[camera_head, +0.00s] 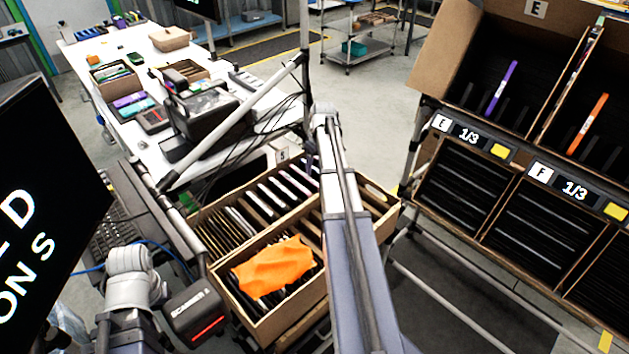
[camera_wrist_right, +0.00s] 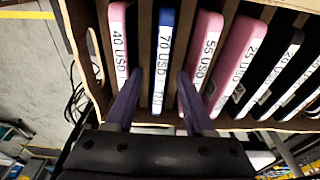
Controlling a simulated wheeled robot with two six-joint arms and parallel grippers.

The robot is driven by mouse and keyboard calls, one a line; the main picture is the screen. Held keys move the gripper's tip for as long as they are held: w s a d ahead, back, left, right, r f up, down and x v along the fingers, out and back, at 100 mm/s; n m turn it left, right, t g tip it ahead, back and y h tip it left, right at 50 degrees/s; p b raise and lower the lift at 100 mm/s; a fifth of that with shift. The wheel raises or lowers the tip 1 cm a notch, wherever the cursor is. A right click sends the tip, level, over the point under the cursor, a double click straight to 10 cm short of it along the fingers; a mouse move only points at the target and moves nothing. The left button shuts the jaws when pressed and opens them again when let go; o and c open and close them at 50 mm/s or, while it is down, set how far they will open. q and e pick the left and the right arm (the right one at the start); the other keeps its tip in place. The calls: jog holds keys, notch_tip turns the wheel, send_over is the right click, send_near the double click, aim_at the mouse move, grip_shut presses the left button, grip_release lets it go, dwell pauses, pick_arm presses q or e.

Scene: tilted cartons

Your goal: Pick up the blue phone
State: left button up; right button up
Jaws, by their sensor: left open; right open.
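The blue phone (camera_wrist_right: 161,58) stands on edge in a slot of a cardboard carton (camera_wrist_right: 84,55), with a white "70 USD" label along its edge. My right gripper (camera_wrist_right: 157,82) is open. Its two dark purple fingers sit on either side of the blue phone, and I see a gap between them. In the head view my right arm reaches over the carton (camera_head: 262,336) and largely hides its gripper and the blue phone. My left arm shows at the lower left of the head view, but its gripper is not visible.
Pink phones labelled 40 USD (camera_wrist_right: 119,45) and 55 USD (camera_wrist_right: 207,50) flank the blue one closely. An orange cloth (camera_head: 272,266) lies on the carton's near section. A scanner (camera_head: 195,315) is left of it. A shelf rack (camera_head: 480,200) stands right.

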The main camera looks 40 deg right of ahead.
aim_at(315, 168)
jog(key=shift+r, duration=0.1)
grip_shut()
dwell(0.3)
jog(key=shift+r, duration=0.1)
notch_tip(315, 168, up, 10)
jog(key=p, duration=1)
